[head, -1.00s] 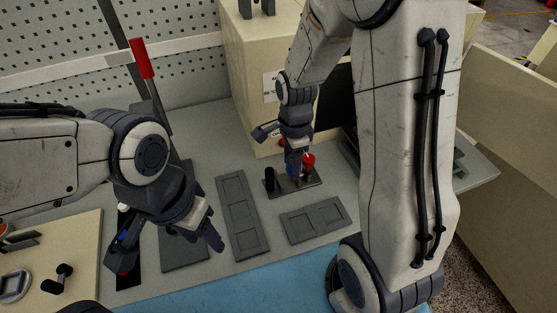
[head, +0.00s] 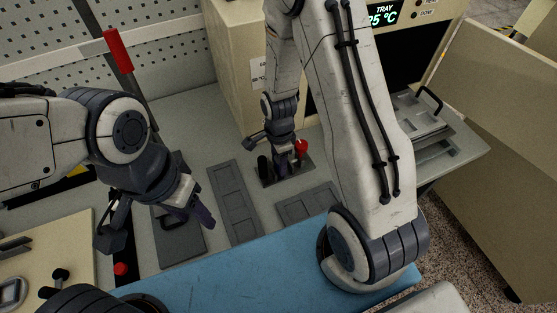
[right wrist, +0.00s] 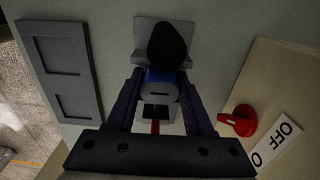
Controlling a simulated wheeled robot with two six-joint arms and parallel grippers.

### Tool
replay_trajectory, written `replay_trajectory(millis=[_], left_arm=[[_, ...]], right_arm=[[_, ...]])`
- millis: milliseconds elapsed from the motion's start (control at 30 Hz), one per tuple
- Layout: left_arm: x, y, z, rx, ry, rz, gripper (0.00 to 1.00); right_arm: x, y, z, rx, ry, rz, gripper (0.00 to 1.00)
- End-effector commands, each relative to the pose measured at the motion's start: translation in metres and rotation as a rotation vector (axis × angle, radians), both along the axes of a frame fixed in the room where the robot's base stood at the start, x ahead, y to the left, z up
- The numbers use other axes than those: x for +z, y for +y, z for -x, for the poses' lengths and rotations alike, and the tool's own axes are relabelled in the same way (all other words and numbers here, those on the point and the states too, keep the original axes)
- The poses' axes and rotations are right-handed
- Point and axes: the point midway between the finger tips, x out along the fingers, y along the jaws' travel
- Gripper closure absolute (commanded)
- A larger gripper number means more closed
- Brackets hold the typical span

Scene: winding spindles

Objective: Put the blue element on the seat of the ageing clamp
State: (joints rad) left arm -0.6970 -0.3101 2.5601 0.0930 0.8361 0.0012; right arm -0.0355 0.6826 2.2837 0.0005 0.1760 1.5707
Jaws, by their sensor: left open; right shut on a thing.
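The ageing clamp is a dark base plate (head: 300,172) with a black post (head: 263,165) and a red knob (head: 301,147), in the middle of the bench. My right gripper (head: 283,168) is low over this plate, between post and knob. In the right wrist view it is shut on the blue element (right wrist: 159,80), which sits between its fingers. A black rounded part (right wrist: 168,45) covers the element's far end there. Whether the element touches the seat cannot be told. My left gripper (head: 157,228) is open and empty at the left, above a dark plate.
Two grey compartment trays (head: 233,202) (head: 312,202) lie near the clamp. A red-handled lever (head: 118,50) stands at the back left. A beige oven cabinet (head: 232,60) stands behind. A red switch (right wrist: 237,121) marked OFF shows in the right wrist view. A blue mat (head: 255,262) covers the front.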

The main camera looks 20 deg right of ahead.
Motion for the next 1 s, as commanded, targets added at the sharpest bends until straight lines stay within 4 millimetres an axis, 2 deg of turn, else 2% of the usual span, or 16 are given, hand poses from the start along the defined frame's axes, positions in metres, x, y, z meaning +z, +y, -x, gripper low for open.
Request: replay_trajectory(millis=[367, 400, 433, 467, 767, 900, 1000], left_arm=[[-0.004, 0.0, 0.0, 0.0, 0.0, 0.0, 0.5], [-0.003, 0.0, 0.0, 0.0, 0.0, 0.0, 0.5], [-0.002, 0.0, 0.0, 0.0, 0.0, 0.0, 0.5], [-0.002, 0.0, 0.0, 0.0, 0.0, 0.0, 0.5], [-0.002, 0.0, 0.0, 0.0, 0.0, 0.0, 0.5], [-0.001, 0.0, 0.0, 0.0, 0.0, 0.0, 0.5], [-0.004, 0.0, 0.0, 0.0, 0.0, 0.0, 0.5]], right_arm=[[-0.005, 0.0, 0.0, 0.0, 0.0, 0.0, 1.0], [-0.004, 0.0, 0.0, 0.0, -0.001, 0.0, 0.37], [-0.004, 0.0, 0.0, 0.0, -0.001, 0.0, 0.25], [-0.004, 0.0, 0.0, 0.0, -0.001, 0.0, 0.18], [-0.003, 0.0, 0.0, 0.0, -0.001, 0.0, 0.18], [0.005, 0.0, -0.002, 0.0, -0.005, 0.0, 0.18], [0.019, 0.0, -0.002, 0.0, -0.007, 0.0, 0.18]])
